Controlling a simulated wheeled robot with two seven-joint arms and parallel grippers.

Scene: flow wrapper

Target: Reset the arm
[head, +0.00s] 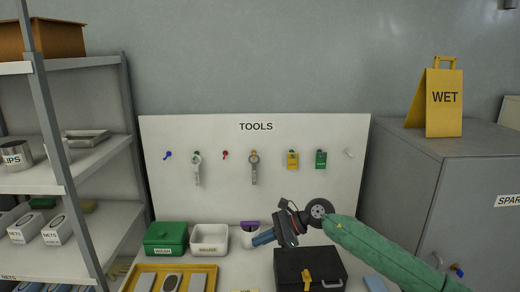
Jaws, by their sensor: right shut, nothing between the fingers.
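My right arm (390,250), in a green sleeve, reaches in from the lower right in the head view. My left gripper is not in view.
A black case (310,264) stands below my right wrist. A green box (165,238), a white bin (209,240) and a yellow tray (205,272) sit left. Wrenches and locks hang on the tools board (255,200). Shelves stand left, a grey cabinet (410,190) right.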

